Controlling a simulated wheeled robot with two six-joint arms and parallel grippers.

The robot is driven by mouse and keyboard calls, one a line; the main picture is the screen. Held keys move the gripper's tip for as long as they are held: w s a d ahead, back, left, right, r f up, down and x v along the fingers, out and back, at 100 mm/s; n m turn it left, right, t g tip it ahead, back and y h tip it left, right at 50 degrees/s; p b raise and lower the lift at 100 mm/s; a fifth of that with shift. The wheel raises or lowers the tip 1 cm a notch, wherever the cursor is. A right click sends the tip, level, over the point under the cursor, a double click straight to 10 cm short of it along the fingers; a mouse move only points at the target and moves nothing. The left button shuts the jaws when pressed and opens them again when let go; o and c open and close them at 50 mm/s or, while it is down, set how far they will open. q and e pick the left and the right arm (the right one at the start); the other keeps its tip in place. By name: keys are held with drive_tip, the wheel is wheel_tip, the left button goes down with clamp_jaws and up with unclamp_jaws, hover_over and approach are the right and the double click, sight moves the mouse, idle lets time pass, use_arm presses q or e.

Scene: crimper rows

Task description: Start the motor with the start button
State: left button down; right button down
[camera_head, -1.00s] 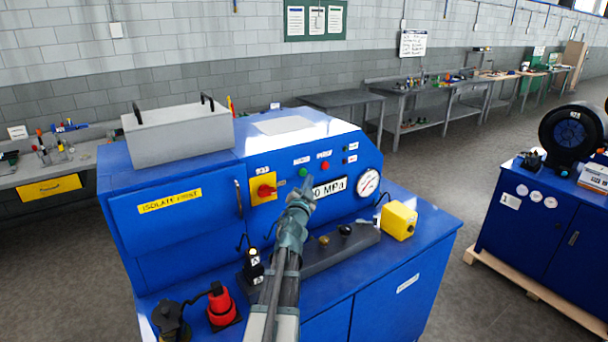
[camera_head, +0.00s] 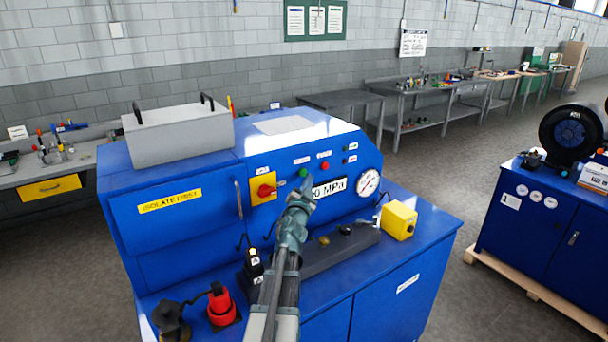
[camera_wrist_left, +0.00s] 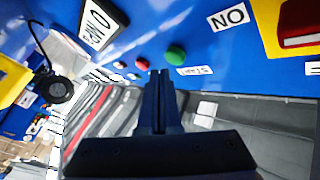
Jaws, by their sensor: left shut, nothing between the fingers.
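The green start button (camera_head: 304,172) is on the sloped blue panel of the machine (camera_head: 215,233), left of the red button (camera_head: 325,166). My left gripper (camera_head: 306,182) is shut and empty, with its tip just below the green button in the head view. In the left wrist view the closed fingers (camera_wrist_left: 160,76) point towards the panel. The green button (camera_wrist_left: 175,55) is just beyond and right of the tips, and the red button (camera_wrist_left: 142,63) is to their left. I cannot tell whether the tips touch the panel. My right gripper is out of view.
A red rotary switch on a yellow plate (camera_head: 263,187) is left of the buttons. The pressure display (camera_head: 330,188) and round gauge (camera_head: 368,183) are close to the gripper on the right. A yellow box (camera_head: 399,220) and a red plug (camera_head: 220,305) stand on the machine's ledge.

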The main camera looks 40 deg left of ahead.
use_arm(q)
drive_tip(key=shift+a, duration=0.15)
drive_tip(key=shift+w+a, duration=0.1)
drive_tip(key=shift+a, duration=0.15)
drive_tip(key=shift+w+a, duration=0.15)
drive_tip(key=shift+a, duration=0.35)
idle(1.1)
drive_tip(key=shift+d, duration=0.1)
drive_tip(key=shift+s+d, duration=0.25)
drive_tip(key=shift+d, duration=0.55)
drive_tip(key=shift+s+d, duration=0.25)
drive_tip(key=shift+d, duration=0.55)
drive_tip(key=shift+s+d, duration=0.2)
drive_tip(key=shift+d, duration=0.6)
drive_tip(key=shift+s+d, duration=0.25)
drive_tip(key=shift+d, duration=0.55)
